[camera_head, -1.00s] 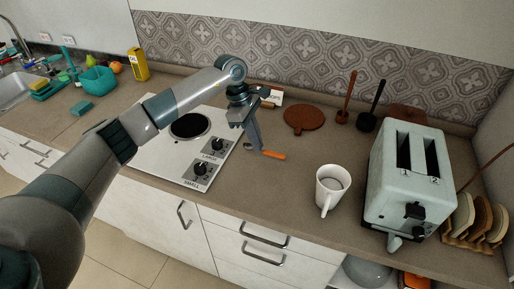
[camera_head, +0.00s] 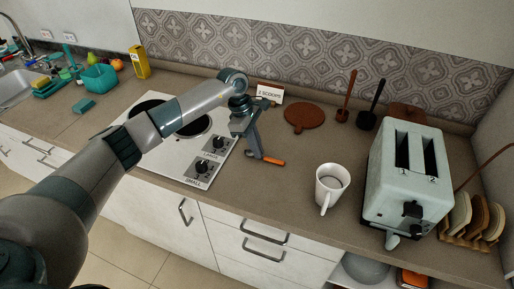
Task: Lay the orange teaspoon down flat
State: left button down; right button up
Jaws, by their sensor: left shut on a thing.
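The orange teaspoon (camera_head: 273,161) shows as a short orange handle at the lower end of my left gripper (camera_head: 258,155). My left gripper is shut on the teaspoon and points down at the counter, just right of the cooktop. The handle lies nearly level in the picture and points right. The rest of the spoon is hidden by the fingers. I cannot tell whether the spoon touches the counter. My right gripper is not in view.
A white card with lettering (camera_head: 270,93) stands behind the gripper. The cooktop (camera_head: 160,155) is to the left. A white mug (camera_head: 330,187) and a toaster (camera_head: 408,180) stand to the right. A round brown board (camera_head: 305,114) lies behind. Bare counter lies between spoon and mug.

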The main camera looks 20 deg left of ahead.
pick_arm(q)
jog(key=c, duration=1.9)
grip_release()
jog(key=shift+c, duration=0.2)
jog(key=shift+r, duration=0.1)
jog(key=shift+r+p, duration=0.1)
jog(key=shift+p, duration=0.25)
jog(key=shift+a+r+b, duration=0.15)
jog(key=shift+r+b, duration=0.05)
jog(key=shift+b, duration=0.15)
jog(key=b+v, duration=0.3)
jog(key=v, duration=0.8)
jog(key=shift+r+b, duration=0.2)
jog(key=shift+b, duration=0.1)
